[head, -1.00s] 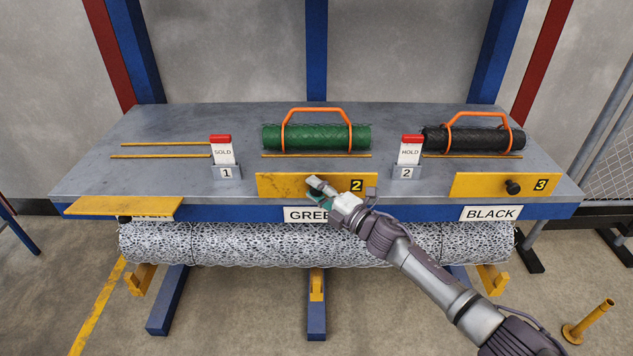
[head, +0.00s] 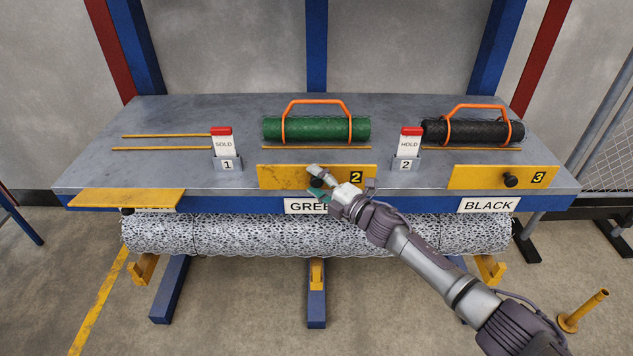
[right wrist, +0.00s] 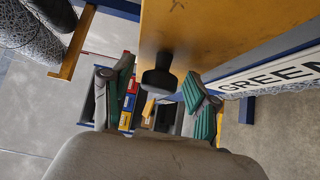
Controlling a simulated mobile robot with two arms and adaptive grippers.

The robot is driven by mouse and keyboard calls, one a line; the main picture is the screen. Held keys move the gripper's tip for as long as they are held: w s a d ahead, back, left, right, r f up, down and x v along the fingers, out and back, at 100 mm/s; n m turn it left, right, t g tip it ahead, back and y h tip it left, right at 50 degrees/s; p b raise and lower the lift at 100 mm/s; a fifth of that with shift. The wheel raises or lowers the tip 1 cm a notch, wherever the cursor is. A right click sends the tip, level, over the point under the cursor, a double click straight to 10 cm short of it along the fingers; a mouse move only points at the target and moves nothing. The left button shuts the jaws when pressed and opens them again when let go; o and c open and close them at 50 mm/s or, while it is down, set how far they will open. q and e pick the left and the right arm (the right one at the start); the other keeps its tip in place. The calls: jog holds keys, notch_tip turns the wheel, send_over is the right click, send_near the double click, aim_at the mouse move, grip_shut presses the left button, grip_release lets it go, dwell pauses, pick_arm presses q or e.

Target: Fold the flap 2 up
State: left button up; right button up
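Flap 2 (head: 285,178) is a yellow panel marked 2. It stands upright at the front edge of the bench, above the GREEN label (head: 304,206). My right gripper (head: 318,182) is in front of the flap's middle, its fingers spread. In the right wrist view, flap 2 (right wrist: 215,30) fills the top and its black knob (right wrist: 160,76) sits between the open green-padded fingers, with a gap visible on each side. My left gripper is not in view.
Flap 3 (head: 475,178) stands upright at right. The left yellow flap (head: 125,198) lies flat, sticking out. A green roll (head: 316,129) and black roll (head: 490,132) lie on the bench (head: 80,178). Holders with SOLD (head: 222,147) and HOLD (head: 410,147) cards stand nearby.

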jog(key=v, duration=1.2)
jog(key=s+d+f+m+h, duration=0.1)
jog(key=d+f+m+h, duration=0.3)
jog(key=f, duration=0.5)
jog(key=s+d+f+m+h, duration=0.15)
jog(key=d+f+m, duration=0.3)
jog(key=f, duration=0.45)
jog(key=s+d+f+m+g+h, duration=0.1)
jog(key=s+d+f+m+h, duration=0.2)
jog(key=f, duration=0.5)
jog(key=s+d+f+m+g+h, duration=0.1)
jog(key=s+f+m, duration=0.3)
jog(key=s+f, duration=0.3)
jog(key=s+d+f+m+g+h, duration=0.1)
jog(key=s+d+f+m+g, duration=0.1)
jog(key=s+f, duration=0.7)
jog(key=s+d+f+m+g+h, duration=0.25)
jog(key=s+f, duration=0.35)
jog(key=s, duration=0.4)
jog(key=s+a+f+m+g, duration=0.1)
jog(key=s+f+m+g, duration=0.1)
jog(key=s, duration=0.9)
jog(key=s+a+f+m+g, duration=0.1)
jog(key=s+f+m+g, duration=0.1)
jog(key=s, duration=0.9)
jog(key=shift+s+f+g, duration=0.2)
jog(key=shift+f+g, duration=0.35)
jog(key=shift+f, duration=0.45)
